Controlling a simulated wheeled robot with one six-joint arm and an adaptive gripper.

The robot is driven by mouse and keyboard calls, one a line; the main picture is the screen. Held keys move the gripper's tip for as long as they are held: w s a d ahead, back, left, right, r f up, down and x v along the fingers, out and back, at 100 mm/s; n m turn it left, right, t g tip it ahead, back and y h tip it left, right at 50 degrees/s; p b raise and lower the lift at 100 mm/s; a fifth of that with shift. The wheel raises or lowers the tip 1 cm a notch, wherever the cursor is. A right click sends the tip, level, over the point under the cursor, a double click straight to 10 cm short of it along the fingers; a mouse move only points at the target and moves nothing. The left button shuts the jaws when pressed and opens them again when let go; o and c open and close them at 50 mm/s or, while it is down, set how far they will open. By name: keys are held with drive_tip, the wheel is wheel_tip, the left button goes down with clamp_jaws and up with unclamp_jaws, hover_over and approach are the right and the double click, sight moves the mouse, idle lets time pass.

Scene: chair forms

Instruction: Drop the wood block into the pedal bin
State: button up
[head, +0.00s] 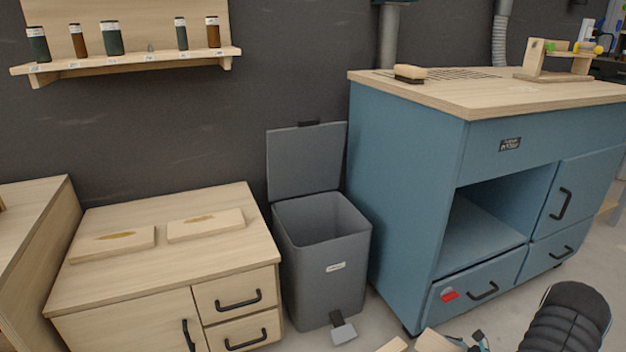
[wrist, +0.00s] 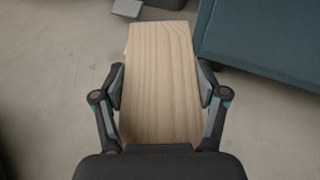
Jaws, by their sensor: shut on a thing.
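The grey pedal bin (head: 325,265) stands on the floor between the low wooden cabinet and the blue workbench. Its lid (head: 306,162) is up against the wall, and the opening faces up. Its pedal (head: 343,332) sticks out at the front; a grey piece that looks like the pedal (wrist: 127,8) shows at the top of the wrist view. My gripper (wrist: 160,88) is shut on the pale wood block (wrist: 160,110), with one finger on each side. In the head view the block (head: 435,342) shows at the bottom edge, partly cut off, in front and to the right of the bin.
The blue workbench (head: 410,190) stands close to the bin's right side, with a brush (head: 409,73) on its top. The low cabinet (head: 160,275) stands at the bin's left with two flat wooden pieces on it. A shelf (head: 140,59) with bottles hangs above.

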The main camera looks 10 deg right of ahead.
drive_tip(key=shift+w+a+r+m+t+h+p, duration=0.2)
drive_tip(key=shift+w+a+r+p, duration=0.7)
drive_tip(key=shift+a+r, duration=3.7)
drive_tip(key=shift+w+a+r+m+t+h+p, duration=0.3)
drive_tip(key=shift+w+a+r, duration=1.7)
drive_tip(key=shift+a, duration=4.35)
drive_tip(key=shift+w+a+r+m+h+p, duration=0.3)
drive_tip(key=shift+a+r+p, duration=0.6)
drive_tip(key=shift+a+r, duration=4.05)
wheel_tip(320, 180, up, 12)
drive_tip(key=w+a+m+h, duration=0.1)
drive_tip(key=w+m+h, duration=0.1)
drive_tip(key=shift+w+a+f+t, duration=0.15)
drive_tip(key=shift+w+f+t, duration=0.15)
drive_tip(key=shift+t, duration=0.1)
